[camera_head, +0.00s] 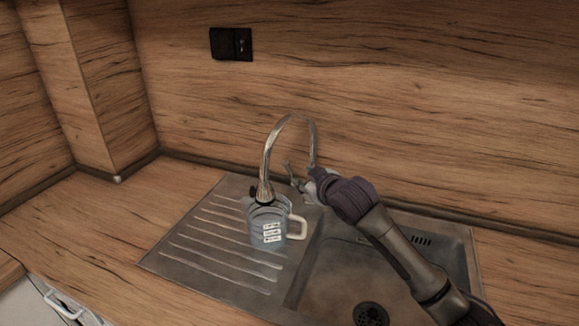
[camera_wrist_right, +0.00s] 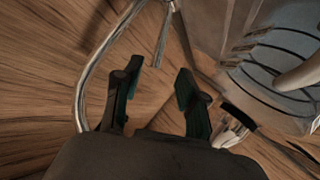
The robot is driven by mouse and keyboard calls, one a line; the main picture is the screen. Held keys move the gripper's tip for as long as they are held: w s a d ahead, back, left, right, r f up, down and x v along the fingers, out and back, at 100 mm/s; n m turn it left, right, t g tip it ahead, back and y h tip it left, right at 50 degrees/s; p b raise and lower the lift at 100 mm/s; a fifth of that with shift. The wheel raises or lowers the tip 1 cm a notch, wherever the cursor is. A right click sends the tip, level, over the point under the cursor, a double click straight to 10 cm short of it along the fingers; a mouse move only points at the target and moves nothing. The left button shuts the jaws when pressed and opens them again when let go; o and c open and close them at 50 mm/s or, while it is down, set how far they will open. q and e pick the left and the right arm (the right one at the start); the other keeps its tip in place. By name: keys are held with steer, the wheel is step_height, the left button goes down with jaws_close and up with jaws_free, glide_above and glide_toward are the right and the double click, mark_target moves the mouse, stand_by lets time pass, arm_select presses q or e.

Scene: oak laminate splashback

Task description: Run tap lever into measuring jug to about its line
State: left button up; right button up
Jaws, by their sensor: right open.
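The chrome tap's arched spout (camera_head: 268,150) comes down over the clear measuring jug (camera_head: 253,226). The jug stands upright on the ribbed drainer, its pale handle to the right and a white label on its front. It also shows in the right wrist view (camera_wrist_right: 262,42). The thin tap lever (camera_head: 289,171) is beside the tap's base. My right gripper (camera_head: 312,186) is close by it, right of the jug. In the right wrist view the fingers (camera_wrist_right: 157,78) are apart, with a thin metal rod (camera_wrist_right: 163,38) ahead between them. I cannot tell the water level. My left gripper is out of view.
The sink basin (camera_head: 325,262) with a dark drain (camera_head: 370,314) lies right of the drainer (camera_head: 205,235), partly under my right arm. The wooden worktop (camera_head: 110,225) at left is clear. The wood splashback (camera_head: 400,120) carries a black socket (camera_head: 231,44).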

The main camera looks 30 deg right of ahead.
mark_target(290, 170)
steer(key=p+x, duration=0.1)
steer(key=x, duration=1)
steer(key=shift+w+d+f, duration=0.1)
steer(key=shift+w+f, duration=0.15)
steer(key=shift+w, duration=0.1)
steer(key=shift+c, duration=0.3)
jaws_close()
